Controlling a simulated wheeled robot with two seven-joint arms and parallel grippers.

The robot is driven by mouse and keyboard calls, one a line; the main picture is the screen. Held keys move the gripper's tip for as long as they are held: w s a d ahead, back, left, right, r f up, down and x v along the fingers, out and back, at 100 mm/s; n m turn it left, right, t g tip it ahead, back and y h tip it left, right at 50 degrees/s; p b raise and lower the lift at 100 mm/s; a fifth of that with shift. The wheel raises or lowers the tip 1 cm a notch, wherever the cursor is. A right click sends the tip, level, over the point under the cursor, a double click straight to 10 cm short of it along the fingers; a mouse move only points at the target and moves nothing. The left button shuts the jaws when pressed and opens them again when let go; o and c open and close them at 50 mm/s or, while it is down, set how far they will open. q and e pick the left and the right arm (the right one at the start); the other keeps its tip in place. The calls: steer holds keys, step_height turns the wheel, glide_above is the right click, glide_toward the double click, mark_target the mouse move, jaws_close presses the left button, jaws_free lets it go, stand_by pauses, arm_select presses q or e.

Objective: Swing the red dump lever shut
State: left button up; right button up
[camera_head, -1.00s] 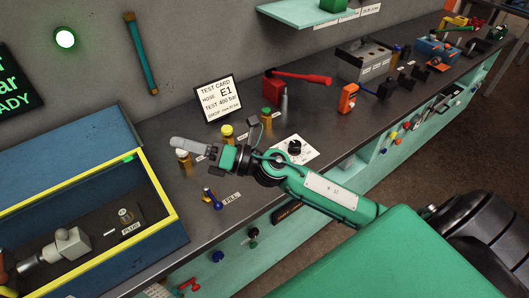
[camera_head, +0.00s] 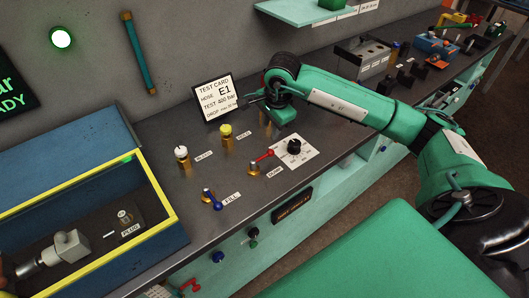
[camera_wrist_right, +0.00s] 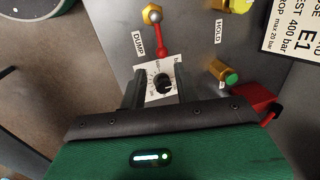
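The red dump lever (camera_head: 264,157) sticks out from a small brass valve (camera_head: 253,168) beside the DUMP label (camera_head: 275,172). It points toward the white dial plate with the black knob (camera_head: 294,147). In the right wrist view the lever (camera_wrist_right: 159,38) runs from a silver ball end toward this plate. My right gripper (camera_head: 281,112) is above the bench, behind the lever and apart from it. In the wrist view its two dark fingers (camera_wrist_right: 160,88) are spread, with the black knob showing in the gap beyond them. My left gripper is not in view.
The white BLEED valve (camera_head: 182,156), yellow HOLD valve (camera_head: 226,135) and blue FILL lever (camera_head: 211,199) stand nearby. The test card (camera_head: 217,98) leans at the back. A yellow-rimmed blue box (camera_head: 160,190) is at the left. A red block (camera_wrist_right: 255,100) is close to the gripper.

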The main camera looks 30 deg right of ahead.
mark_target(265, 156)
steer(key=w+f+p, duration=0.1)
steer(key=f, duration=0.3)
steer(key=f+p, duration=0.1)
steer(key=f, duration=0.4)
steer(key=w+f+p, duration=0.1)
steer(key=f+p, duration=0.1)
steer(key=f, duration=0.2)
steer(key=shift+w+a+f, duration=0.1)
steer(key=shift+w+f, duration=0.1)
steer(key=shift+w, duration=0.15)
jaws_close()
